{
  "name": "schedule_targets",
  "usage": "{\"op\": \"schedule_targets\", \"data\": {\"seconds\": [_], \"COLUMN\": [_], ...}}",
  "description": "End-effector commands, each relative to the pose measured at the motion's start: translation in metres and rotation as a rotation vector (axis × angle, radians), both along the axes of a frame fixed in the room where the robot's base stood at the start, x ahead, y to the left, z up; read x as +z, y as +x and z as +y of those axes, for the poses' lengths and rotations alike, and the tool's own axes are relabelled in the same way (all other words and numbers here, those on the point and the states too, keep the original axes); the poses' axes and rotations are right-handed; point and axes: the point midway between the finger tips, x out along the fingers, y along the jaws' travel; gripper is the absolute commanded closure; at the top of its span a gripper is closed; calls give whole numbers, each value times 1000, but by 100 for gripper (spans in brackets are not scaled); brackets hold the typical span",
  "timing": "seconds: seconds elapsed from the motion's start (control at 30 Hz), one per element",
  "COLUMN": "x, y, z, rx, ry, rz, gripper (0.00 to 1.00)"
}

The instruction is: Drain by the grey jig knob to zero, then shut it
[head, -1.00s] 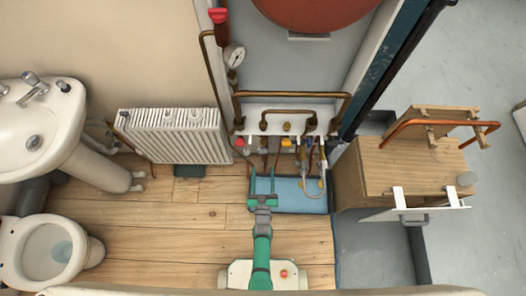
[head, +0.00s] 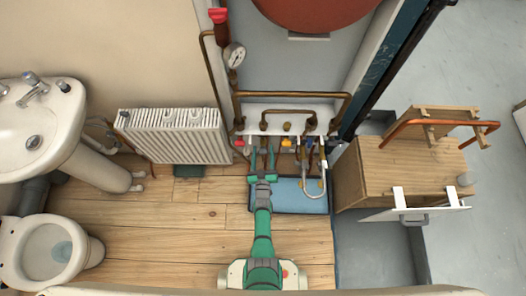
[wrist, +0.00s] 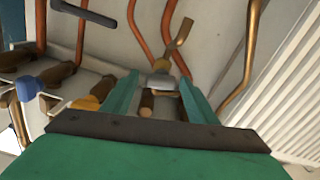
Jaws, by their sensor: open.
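My gripper (head: 263,155) is open and reaches toward the pipework below the white manifold board (head: 252,114). In the wrist view its two green fingers (wrist: 165,88) stand apart, with a brass fitting with a pale grey collar (wrist: 160,81) beyond and between them. I see no contact; the fingers hide part of it. A small grey cylinder (head: 466,179) stands at the right end of the wooden bench (head: 405,172); I cannot tell surely whether it is the grey jig knob. The round pressure gauge (head: 234,56) is on the pipe at the upper left; its reading is too small to tell.
A yellow valve handle (wrist: 83,103) and a blue one (wrist: 25,88) lie left of the fingers in the wrist view. A blue tray (head: 290,205) with a grey hose (head: 321,180) lies below the pipes. The radiator (head: 175,136) stands left. Wooden floor (head: 170,215) is clear.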

Motion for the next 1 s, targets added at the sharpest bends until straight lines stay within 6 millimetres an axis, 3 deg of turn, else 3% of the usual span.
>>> {"op": "schedule_targets", "data": {"seconds": [0.33, 0.5, 0.53, 1.0], "x": [0, 0, 0, 0], "y": [3, 3, 3, 3], "z": [0, 0, 0, -1], "rx": [0, 0, 0, 0], "ry": [0, 0, 0, 205], "rz": [0, 0, 0, -1], "gripper": [47, 85, 88, 88]}}
